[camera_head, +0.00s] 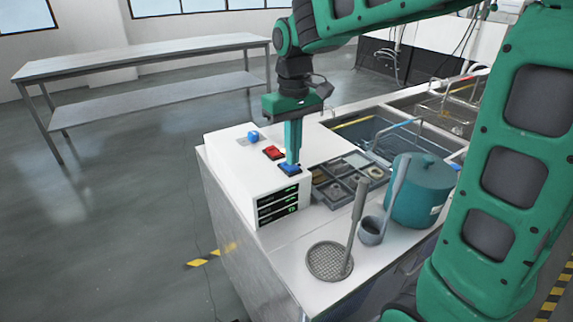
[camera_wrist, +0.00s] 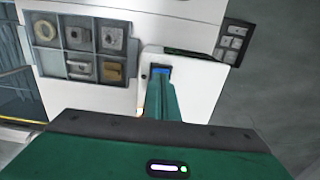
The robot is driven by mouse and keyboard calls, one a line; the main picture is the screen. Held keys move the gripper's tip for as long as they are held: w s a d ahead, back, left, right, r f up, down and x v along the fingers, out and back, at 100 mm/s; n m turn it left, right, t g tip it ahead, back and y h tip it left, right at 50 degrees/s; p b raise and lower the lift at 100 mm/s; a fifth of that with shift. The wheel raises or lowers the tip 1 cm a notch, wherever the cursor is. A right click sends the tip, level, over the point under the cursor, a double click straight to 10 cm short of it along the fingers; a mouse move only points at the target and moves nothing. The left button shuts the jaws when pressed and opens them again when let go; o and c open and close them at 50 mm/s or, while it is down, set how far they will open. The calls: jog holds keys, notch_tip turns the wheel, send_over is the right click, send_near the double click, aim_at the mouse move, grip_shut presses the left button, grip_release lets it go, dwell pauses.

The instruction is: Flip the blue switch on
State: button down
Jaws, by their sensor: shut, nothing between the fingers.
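The blue switch (camera_head: 289,170) sits on the white control box (camera_head: 229,150), at the end near the display panel. It also shows in the wrist view (camera_wrist: 160,71), partly hidden behind the fingers. My gripper (camera_head: 293,160) points straight down with its shut, empty fingers right at the blue switch. In the wrist view my gripper (camera_wrist: 159,84) covers most of the switch. I cannot tell whether the fingertips touch it, or which way the switch is set.
A red switch (camera_head: 273,153) and a blue knob (camera_head: 253,136) are on the same box. A parts tray (camera_head: 336,192), a teal pot (camera_head: 418,200), a ladle (camera_head: 371,229) and a strainer (camera_head: 327,262) stand to the right. Open floor lies left.

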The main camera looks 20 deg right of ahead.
jog(key=shift+f, duration=0.7)
dwell(0.5)
jog(key=shift+r, duration=0.1)
notch_tip(320, 180, up, 7)
dwell(0.8)
dwell(0.4)
